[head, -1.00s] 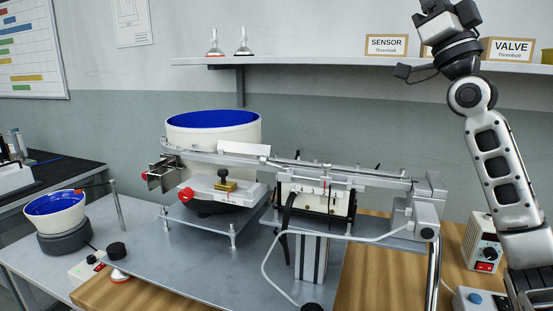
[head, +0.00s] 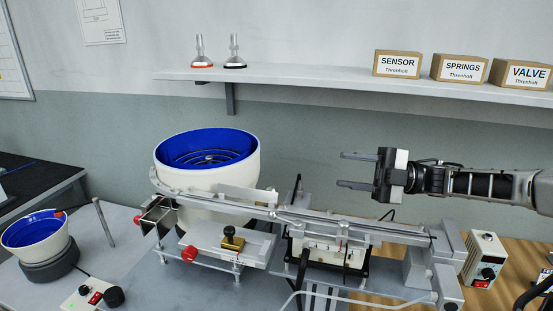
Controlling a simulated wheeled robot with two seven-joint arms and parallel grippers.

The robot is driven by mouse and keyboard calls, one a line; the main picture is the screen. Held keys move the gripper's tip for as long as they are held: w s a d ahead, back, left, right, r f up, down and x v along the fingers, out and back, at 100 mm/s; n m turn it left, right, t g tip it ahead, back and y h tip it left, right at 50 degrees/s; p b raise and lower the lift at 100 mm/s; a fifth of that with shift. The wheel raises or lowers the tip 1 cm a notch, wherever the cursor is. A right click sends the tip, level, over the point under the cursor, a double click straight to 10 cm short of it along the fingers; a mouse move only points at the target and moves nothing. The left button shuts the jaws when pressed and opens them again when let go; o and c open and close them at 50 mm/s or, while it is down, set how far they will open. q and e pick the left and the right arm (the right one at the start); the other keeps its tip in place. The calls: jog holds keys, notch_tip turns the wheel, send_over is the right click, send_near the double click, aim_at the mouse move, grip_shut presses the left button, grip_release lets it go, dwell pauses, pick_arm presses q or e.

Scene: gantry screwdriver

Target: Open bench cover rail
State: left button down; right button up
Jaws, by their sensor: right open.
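A long metal rail (head: 330,219) runs from the big feeder bowl down to the right end of the bench machine. A clear or pale cover piece (head: 248,195) sits on the rail near the bowl; I cannot tell whether it is the cover that opens. My right gripper (head: 342,170) comes in from the right, pointing left, with its two fingers apart and nothing between them. It appears above the rail in the picture, apart from it. My left gripper is not in view.
A big white bowl with blue inside (head: 207,160) stands behind the rail's left end. A small blue-lined bowl (head: 36,231) stands at far left. A brass knob (head: 232,238) sits in front. A control box (head: 484,259) stands at right.

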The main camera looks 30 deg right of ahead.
aim_at(276, 191)
notch_tip(276, 191, down, 3)
jog(key=s+g, duration=0.2)
jog(key=s, duration=0.1)
pick_arm(q)
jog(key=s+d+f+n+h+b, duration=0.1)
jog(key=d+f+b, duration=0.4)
jog(key=b, duration=1.1)
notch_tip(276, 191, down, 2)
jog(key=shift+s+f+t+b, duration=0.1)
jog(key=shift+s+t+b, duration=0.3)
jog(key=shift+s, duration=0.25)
pick_arm(e)
jog(key=x, duration=1.5)
jog(key=shift+w+a+n, duration=0.25)
jog(key=shift+n, duration=0.05)
grip_shut()
